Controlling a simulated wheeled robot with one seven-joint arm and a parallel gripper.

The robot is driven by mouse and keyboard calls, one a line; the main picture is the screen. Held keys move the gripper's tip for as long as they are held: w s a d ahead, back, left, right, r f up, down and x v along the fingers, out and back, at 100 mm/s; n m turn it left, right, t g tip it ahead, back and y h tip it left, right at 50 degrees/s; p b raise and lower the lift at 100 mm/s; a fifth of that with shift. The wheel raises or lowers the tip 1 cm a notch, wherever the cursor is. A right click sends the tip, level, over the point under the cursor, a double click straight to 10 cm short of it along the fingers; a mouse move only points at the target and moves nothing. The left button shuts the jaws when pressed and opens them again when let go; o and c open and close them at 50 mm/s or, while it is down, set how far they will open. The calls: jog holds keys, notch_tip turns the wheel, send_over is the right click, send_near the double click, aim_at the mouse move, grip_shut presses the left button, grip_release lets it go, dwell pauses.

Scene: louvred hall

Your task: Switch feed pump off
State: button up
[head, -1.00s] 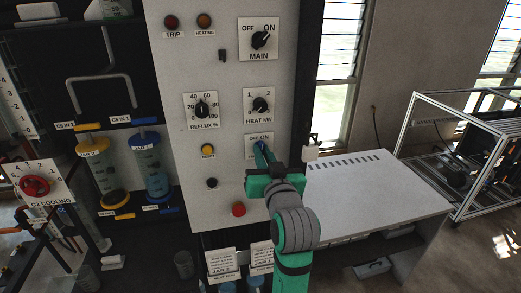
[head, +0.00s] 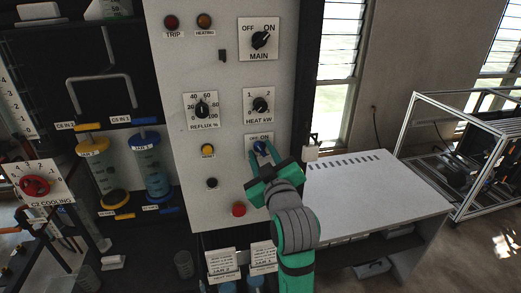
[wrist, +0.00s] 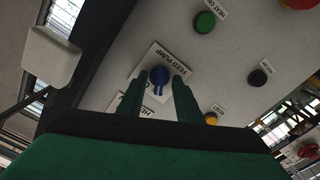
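The feed pump switch is a blue knob (head: 261,147) on a white plate marked OFF and ON, low on the grey control panel. It also shows in the wrist view (wrist: 158,78), beside the FEED PUMP label (wrist: 167,60). My green gripper (head: 262,160) is in front of this plate. Its two fingers (wrist: 159,85) are spread open, one on each side of the knob. I cannot tell whether they touch it, or which way the knob points. The fingers and palm hide the lower part of the plate.
The heat knob (head: 260,105) and main switch (head: 261,40) are above on the panel. The yellow reset button (head: 208,150), a black button (head: 212,183) and a red button (head: 239,209) are nearby. A white bench (head: 375,190) stands to the right.

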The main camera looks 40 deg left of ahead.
jog(key=v, duration=0.7)
dwell(0.4)
